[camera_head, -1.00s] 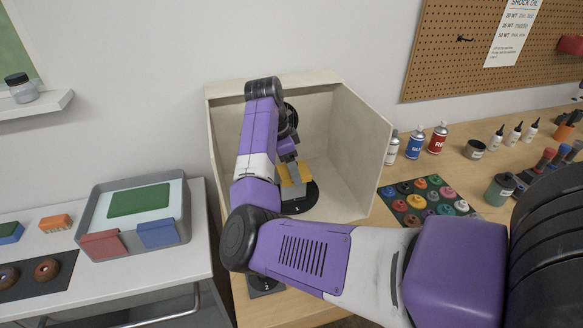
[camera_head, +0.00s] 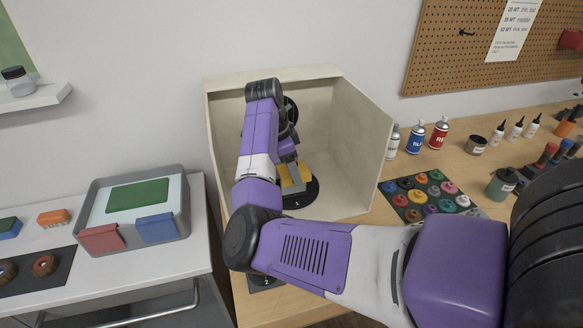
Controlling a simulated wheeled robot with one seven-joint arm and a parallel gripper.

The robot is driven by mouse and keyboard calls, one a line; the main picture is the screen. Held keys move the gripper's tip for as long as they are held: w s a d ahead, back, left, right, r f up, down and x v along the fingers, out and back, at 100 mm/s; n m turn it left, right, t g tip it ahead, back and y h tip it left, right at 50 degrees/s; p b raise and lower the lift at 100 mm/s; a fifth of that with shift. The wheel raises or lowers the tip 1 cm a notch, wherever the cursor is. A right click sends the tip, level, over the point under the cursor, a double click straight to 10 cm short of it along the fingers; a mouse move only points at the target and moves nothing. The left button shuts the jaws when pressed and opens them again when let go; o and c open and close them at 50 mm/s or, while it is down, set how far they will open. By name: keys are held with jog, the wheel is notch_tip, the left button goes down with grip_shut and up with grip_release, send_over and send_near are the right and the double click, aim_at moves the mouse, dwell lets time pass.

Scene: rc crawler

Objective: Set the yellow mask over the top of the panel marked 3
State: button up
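The yellow mask (camera_head: 305,173) is inside the open-fronted pale booth, above the black turntable (camera_head: 304,195). My gripper (camera_head: 293,184) reaches down into the booth, and its grey finger overlaps the yellow mask. Yellow shows on both sides of that finger. The arm and finger hide the contact, so I cannot tell whether the gripper is shut on the mask or only beside it. The panel under or behind the mask is mostly hidden. A small white mark shows on the turntable's front edge, too small to read surely.
Spray cans (camera_head: 415,137) and a mat of paint pots (camera_head: 430,192) stand at the right.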

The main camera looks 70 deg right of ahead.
jog(key=shift+f, duration=0.2)
jog(key=shift+f, duration=0.35)
jog(key=shift+f+b, duration=0.15)
jog(key=shift+b, duration=0.15)
jog(key=o, duration=1.4)
jog(key=shift+r+p, duration=2.05)
jog(key=shift+r, duration=1.95)
